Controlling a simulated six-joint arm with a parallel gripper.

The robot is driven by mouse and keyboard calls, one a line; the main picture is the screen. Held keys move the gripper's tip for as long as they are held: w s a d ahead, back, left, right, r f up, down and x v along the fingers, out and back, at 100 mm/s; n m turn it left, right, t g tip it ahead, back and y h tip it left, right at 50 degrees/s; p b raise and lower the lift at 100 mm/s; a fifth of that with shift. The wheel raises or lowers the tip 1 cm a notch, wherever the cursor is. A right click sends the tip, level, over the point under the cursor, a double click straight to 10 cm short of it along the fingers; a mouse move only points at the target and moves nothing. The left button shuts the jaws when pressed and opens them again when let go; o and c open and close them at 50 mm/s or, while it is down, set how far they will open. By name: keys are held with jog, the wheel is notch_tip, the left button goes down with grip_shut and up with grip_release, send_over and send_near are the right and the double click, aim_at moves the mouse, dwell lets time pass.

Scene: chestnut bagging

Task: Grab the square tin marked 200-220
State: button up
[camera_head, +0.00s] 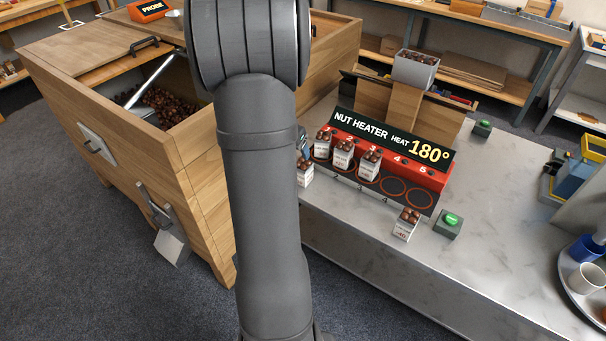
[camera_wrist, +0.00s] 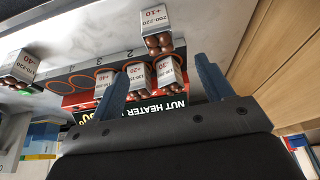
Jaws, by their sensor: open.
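The square tin marked 200-220 and +10 (camera_wrist: 154,22) is white with brown chestnuts on top. It stands on the marble counter at the top of the wrist view, beyond my fingertips. In the head view the tin (camera_head: 305,178) stands just right of my arm, partly hidden, in front of the heater's left end. My gripper (camera_wrist: 160,60) is open, its blue fingers apart and not touching that tin. Heater tins, one marked +20 (camera_wrist: 137,78) and one marked +30 (camera_wrist: 168,73), appear between the fingers. In the head view my arm hides most of my gripper.
The red nut heater (camera_head: 420,171) reads 180° and carries three tins; rings 4 and 5 are empty. The counter (camera_head: 500,260) is clear at front right. A wooden chestnut bin (camera_head: 190,160) stands left.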

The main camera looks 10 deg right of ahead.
jog(key=x, duration=1.7)
jog(key=shift+s+d+f, duration=0.1)
jog(key=c, duration=1.1)
